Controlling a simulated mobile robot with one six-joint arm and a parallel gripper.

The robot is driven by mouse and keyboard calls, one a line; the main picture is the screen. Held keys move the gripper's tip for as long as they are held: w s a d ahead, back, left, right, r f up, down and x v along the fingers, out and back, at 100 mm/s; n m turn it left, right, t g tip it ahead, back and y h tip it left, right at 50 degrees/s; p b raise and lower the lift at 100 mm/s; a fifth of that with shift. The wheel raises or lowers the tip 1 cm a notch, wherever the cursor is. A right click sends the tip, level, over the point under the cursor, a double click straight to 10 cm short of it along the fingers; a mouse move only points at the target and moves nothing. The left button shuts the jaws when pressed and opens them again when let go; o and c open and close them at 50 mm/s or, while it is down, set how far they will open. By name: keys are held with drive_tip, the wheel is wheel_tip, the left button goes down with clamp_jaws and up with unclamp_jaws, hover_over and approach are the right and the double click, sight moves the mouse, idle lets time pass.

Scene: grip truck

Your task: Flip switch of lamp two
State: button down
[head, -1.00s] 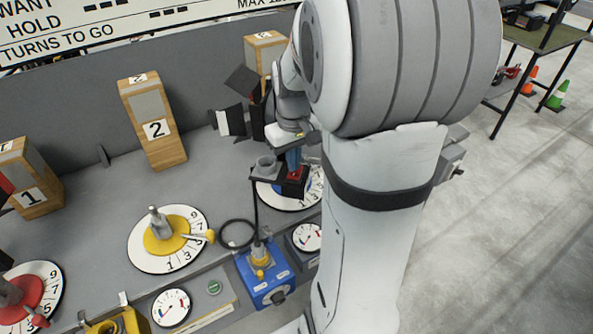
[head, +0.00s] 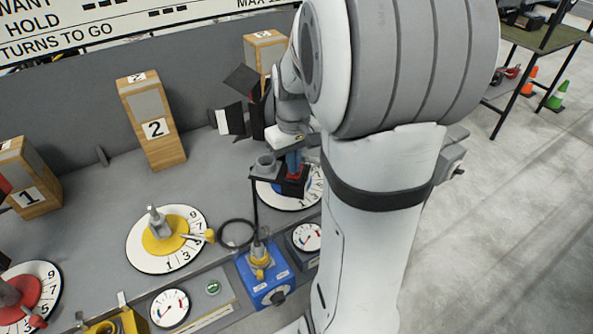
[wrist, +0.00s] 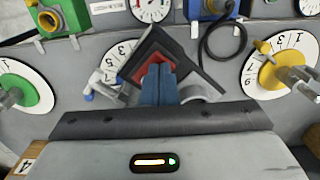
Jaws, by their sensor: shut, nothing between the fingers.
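A wooden block marked 2 (head: 157,128) stands at the back of the bench, with a yellow-hubbed dial (head: 150,262) in front of it. Which part is lamp two's switch I cannot tell. My gripper (head: 294,163) has blue fingers held together over a black square piece with a red middle (head: 292,188). In the wrist view my gripper (wrist: 158,80) shows its blue fingertips over the red part, inside the black frame (wrist: 186,52). Whether they touch it I cannot tell. The black piece sits over a numbered dial (head: 303,200), partly hidden by my arm.
A blue box (head: 268,287) with a yellow fitting stands at the front edge, beside a round gauge (head: 170,308). A block marked 1 (head: 33,193) and a red-hubbed dial (head: 45,298) are at the left. Black and white flaps (head: 235,118) stand close behind my gripper.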

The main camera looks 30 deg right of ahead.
drive_tip(key=shift+f+b, duration=0.3)
drive_tip(key=shift+f, duration=0.15)
drive_tip(key=shift+r+p, duration=2.7)
drive_tip(key=shift+r, duration=0.9)
drive_tip(key=s+a+r+t+b, duration=0.1)
drive_tip(key=s+a+t+b, duration=0.1)
drive_tip(key=s+a, duration=1)
drive_tip(key=shift+s+r+t+b, duration=0.3)
drive_tip(key=shift+s+t, duration=0.15)
drive_tip(key=shift+t, duration=0.25)
